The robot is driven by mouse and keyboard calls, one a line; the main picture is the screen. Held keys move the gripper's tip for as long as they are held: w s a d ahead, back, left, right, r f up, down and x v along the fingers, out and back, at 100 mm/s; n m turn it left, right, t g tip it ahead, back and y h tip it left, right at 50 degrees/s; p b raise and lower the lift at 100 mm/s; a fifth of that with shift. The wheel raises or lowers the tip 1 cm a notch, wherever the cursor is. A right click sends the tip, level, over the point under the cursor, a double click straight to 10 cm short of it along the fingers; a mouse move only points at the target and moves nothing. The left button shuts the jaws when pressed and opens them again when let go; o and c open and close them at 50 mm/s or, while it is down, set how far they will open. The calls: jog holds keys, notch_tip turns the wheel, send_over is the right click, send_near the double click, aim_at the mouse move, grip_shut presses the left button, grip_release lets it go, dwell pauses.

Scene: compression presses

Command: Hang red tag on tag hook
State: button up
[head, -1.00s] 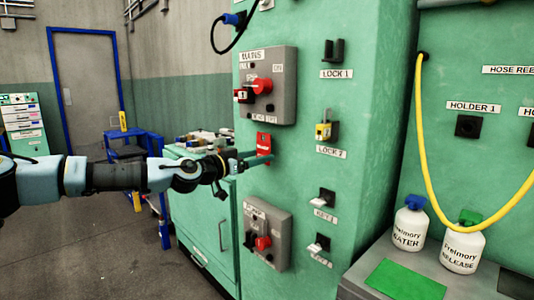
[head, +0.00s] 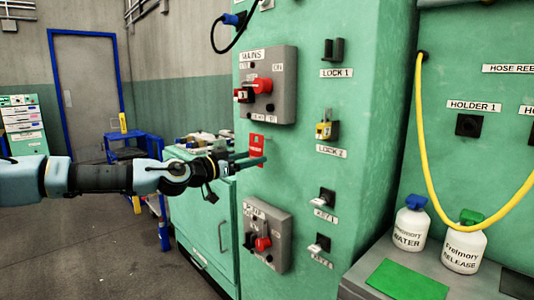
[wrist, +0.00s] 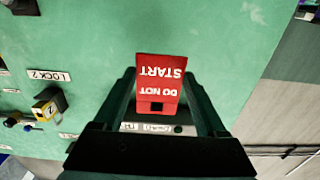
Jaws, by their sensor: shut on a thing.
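A red tag (head: 257,144) with white lettering is held upright in my gripper (head: 249,160), in front of the green press wall below the upper switch box. In the wrist view the tag (wrist: 160,78) reads DO NOT START upside down. It sits between the two dark fingers (wrist: 159,84), which are shut on it. A dark slot shows near the tag's lower end in that view. Just below it is a small white label (wrist: 150,128) with a dark spot beside it. I cannot make out the tag hook for sure, nor whether the tag touches the wall.
A grey switch box (head: 285,105) with a red knob stands out above the tag, and another (head: 267,238) below. A yellow padlock (head: 323,131) hangs at LOCK 2 to the right. Key switches (head: 322,200) project lower right. A green cabinet (head: 205,220) stands left of the press.

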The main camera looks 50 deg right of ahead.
jog(key=shift+a, duration=0.3)
jog(key=shift+w+a+b, duration=0.15)
jog(key=shift+a+b, duration=0.5)
jog(key=shift+a, duration=1.8)
